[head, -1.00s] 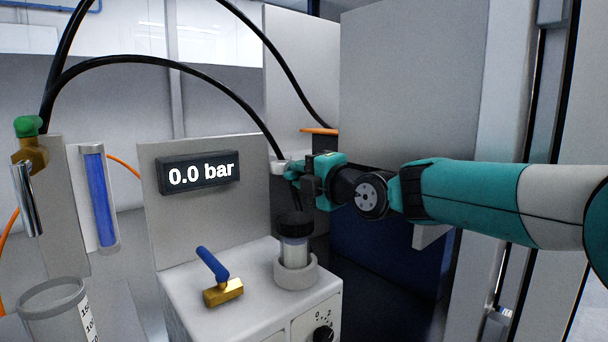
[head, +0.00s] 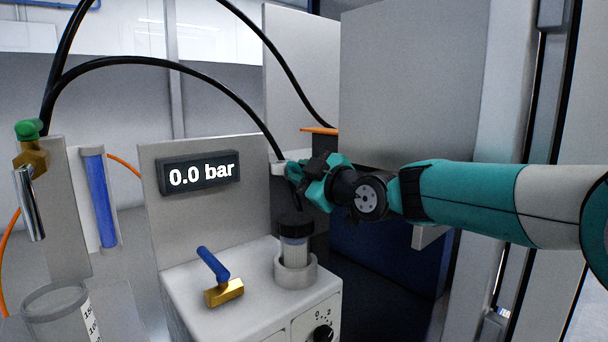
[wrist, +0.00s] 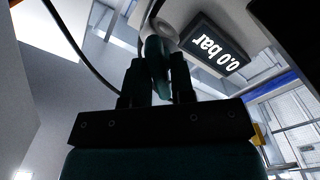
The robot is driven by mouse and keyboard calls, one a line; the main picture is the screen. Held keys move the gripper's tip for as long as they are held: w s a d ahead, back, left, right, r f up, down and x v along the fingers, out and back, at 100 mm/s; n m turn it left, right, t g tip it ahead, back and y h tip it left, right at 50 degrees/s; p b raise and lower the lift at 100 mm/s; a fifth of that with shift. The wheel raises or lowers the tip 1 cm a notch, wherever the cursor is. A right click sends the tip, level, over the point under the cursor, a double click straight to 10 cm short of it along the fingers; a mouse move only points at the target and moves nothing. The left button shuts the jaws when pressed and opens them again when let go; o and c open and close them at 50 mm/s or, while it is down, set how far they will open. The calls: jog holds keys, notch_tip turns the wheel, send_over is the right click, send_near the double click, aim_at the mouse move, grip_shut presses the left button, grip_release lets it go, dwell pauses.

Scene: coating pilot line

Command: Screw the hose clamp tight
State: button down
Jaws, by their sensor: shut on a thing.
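My gripper (head: 295,171) is at the lower end of a black hose (head: 190,68), beside the grey fitting (head: 277,168) at the right edge of the display panel. In the wrist view, the dark fingers of my gripper (wrist: 157,80) are shut on a teal rounded piece (wrist: 156,58), which looks like the screw handle of the hose clamp. A pale round fitting (wrist: 161,33) shows just beyond it. The clamp's band cannot be made out, being hidden by my gripper or too small.
The pressure display (head: 201,174) reads 0.0 bar. Below my gripper stands a dark-capped clear vial (head: 294,250) in a grey holder. A brass valve with a blue lever (head: 213,264) is to its left. A large grey panel (head: 412,80) stands close behind my arm.

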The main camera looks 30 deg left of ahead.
jog(key=m+p, duration=0.1)
jog(key=m, duration=0.4)
jog(key=shift+p, duration=0.35)
jog(key=m+p, duration=0.1)
jog(key=m, duration=0.4)
jog(key=shift+f, duration=0.1)
jog(key=c, duration=0.9)
grip_release()
jog(key=b+v, duration=0.5)
jog(key=v, duration=0.1)
jog(key=shift+b, duration=0.4)
